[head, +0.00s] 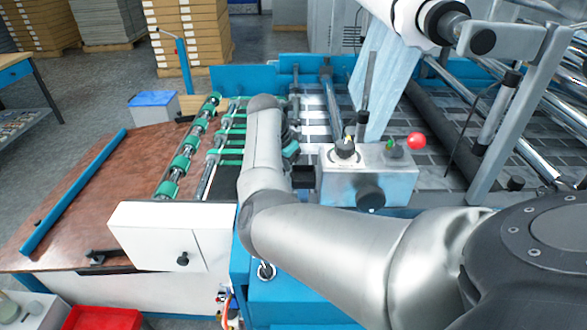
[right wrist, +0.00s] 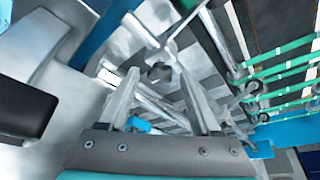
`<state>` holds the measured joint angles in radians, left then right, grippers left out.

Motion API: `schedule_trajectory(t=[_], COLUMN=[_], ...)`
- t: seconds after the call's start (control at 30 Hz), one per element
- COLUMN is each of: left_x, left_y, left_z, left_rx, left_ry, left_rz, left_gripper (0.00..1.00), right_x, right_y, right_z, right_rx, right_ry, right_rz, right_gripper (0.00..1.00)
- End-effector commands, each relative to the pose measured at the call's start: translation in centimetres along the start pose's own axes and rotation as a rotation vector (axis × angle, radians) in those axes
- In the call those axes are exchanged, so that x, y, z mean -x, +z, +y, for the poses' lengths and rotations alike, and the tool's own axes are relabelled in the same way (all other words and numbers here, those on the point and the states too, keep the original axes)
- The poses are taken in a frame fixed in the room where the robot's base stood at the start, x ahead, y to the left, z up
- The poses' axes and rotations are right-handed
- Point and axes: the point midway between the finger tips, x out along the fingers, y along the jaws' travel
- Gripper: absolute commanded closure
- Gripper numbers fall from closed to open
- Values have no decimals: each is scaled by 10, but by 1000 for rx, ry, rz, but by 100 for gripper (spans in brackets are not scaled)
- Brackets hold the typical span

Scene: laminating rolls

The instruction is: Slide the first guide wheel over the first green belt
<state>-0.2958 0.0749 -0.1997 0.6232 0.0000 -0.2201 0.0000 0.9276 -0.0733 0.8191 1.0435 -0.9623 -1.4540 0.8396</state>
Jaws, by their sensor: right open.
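Several green belts (head: 228,151) run across the machine left of my right arm in the head view. They also show as bright green strips (right wrist: 290,67) at the right of the right wrist view. Small grey wheel-like parts (right wrist: 252,88) sit at the belts' near ends; I cannot tell which is the first guide wheel. My right gripper (right wrist: 160,76) is open, its two fingers spread over metal bars and a dark knob (right wrist: 160,72). I see nothing clearly held between them. In the head view my right forearm hides most of that gripper. My left gripper is out of view.
A shaft with green rollers (head: 180,162) stands left of the belts, beside a brown table (head: 85,205). A white box (head: 172,236) sits in front.

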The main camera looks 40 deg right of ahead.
Motion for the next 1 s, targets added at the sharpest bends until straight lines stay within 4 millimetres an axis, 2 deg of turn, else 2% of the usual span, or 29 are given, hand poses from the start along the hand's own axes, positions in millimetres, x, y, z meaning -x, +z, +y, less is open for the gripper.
schedule_trajectory(t=[0.23, 0.37, 0.47, 0.8, 1.0], left_x=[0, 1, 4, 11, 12], left_y=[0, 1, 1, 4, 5], left_z=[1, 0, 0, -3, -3], left_rx=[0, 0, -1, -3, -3], left_ry=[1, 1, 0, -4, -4], left_rz=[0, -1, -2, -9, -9], left_gripper=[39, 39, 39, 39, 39], right_x=[0, 8, 22, 103, 138], right_y=[0, -1, -1, 0, 0], right_z=[0, -1, -1, -1, -1], right_rx=[0, -1, -2, -2, 0], right_ry=[-2, -4, -5, -6, -4], right_rz=[1, 3, 4, 1, 1], right_gripper=[32, 32, 32, 32, 32])
